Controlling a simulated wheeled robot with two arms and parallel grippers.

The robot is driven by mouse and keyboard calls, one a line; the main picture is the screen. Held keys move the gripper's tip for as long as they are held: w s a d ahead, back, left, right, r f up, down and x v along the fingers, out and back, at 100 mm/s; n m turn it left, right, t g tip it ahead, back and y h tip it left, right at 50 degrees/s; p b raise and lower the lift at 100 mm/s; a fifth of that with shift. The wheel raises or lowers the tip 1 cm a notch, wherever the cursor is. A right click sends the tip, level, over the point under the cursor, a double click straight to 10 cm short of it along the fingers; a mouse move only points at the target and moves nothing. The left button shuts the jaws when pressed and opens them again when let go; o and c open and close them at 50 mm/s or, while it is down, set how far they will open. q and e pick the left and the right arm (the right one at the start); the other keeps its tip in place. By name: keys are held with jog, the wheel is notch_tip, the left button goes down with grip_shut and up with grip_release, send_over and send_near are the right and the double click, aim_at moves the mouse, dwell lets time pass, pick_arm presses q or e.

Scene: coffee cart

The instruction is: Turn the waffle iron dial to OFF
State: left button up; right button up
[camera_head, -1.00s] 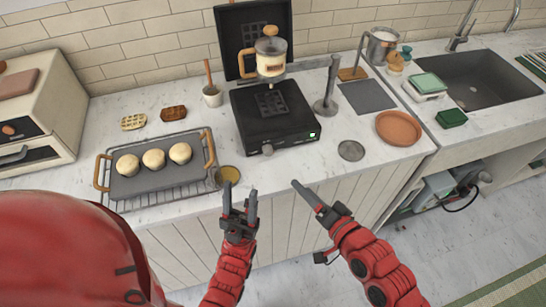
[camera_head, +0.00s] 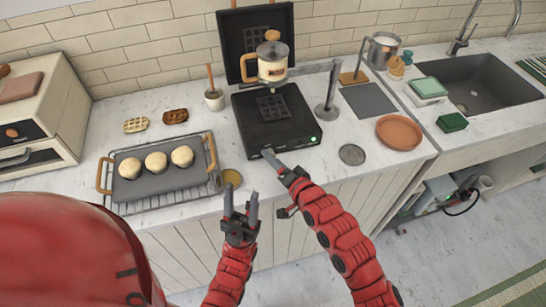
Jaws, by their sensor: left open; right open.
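The black waffle iron (camera_head: 258,132) stands open on the counter, its lid raised at the back, with a small green light at its front right. Its dial is on the front face, near the tip of my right gripper (camera_head: 276,160), and is mostly hidden behind it. I cannot tell whether the fingers touch the dial or which way it points. My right gripper is open, its fingers seen nearly edge-on. My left gripper (camera_head: 240,208) is open and empty in front of the counter edge, pointing up in the picture, below and left of the waffle iron.
A glass press (camera_head: 271,68) appears above the iron's plate. A tray (camera_head: 127,193) with dough balls is at left. A grey stand (camera_head: 327,112), a metal disc (camera_head: 352,154) and a terracotta plate (camera_head: 398,131) are right. A small yellow-topped cup (camera_head: 231,177) sits near the counter edge.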

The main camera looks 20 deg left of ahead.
jog(key=shift+w+a+f, duration=0.2)
jog(key=shift+w+a, duration=0.1)
jog(key=shift+w, duration=0.05)
grip_shut()
